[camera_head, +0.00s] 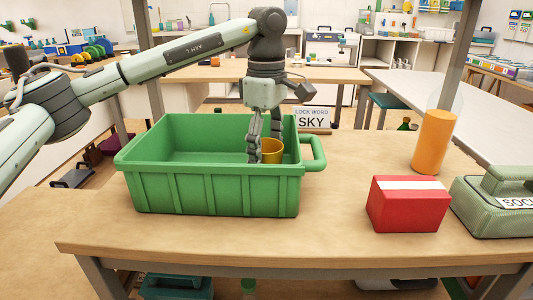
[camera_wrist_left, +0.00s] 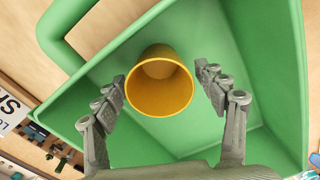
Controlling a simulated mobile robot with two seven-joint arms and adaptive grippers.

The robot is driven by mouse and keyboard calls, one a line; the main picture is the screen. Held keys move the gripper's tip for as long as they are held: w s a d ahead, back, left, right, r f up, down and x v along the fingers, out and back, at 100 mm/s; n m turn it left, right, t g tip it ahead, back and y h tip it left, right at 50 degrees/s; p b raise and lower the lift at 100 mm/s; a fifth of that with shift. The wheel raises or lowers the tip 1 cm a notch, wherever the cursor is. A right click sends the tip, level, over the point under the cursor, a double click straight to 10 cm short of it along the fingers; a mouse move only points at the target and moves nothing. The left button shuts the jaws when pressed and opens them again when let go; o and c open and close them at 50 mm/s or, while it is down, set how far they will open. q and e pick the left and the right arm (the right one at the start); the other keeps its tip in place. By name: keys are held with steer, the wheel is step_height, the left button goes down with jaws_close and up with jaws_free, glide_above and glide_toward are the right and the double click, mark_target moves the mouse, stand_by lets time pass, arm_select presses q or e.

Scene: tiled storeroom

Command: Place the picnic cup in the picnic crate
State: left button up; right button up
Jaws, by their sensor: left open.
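The yellow picnic cup (camera_head: 271,151) is inside the green picnic crate (camera_head: 215,188), towards its right end near the handle. In the left wrist view the cup (camera_wrist_left: 160,82) stands with its open mouth facing the camera, inside the green walls of the crate (camera_wrist_left: 265,60). My left gripper (camera_head: 257,155) reaches down into the crate at the cup. In the left wrist view its fingers (camera_wrist_left: 160,82) are spread on either side of the cup with gaps, so it is open. The cup's base is hidden by the crate wall in the head view. My right gripper is not seen.
A red box (camera_head: 408,205) with a white stripe, an orange cylinder (camera_head: 433,142) and a pale green case (camera_head: 497,206) stand to the right on the wooden table (camera_head: 330,235). A "SKY" sign (camera_head: 312,119) stands behind the crate. The tabletop between crate and red box is clear.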

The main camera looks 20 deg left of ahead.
arm_select(q)
step_height(320, 180, up, 12)
steer(key=p, duration=0.1)
steer(key=shift+f, duration=0.15)
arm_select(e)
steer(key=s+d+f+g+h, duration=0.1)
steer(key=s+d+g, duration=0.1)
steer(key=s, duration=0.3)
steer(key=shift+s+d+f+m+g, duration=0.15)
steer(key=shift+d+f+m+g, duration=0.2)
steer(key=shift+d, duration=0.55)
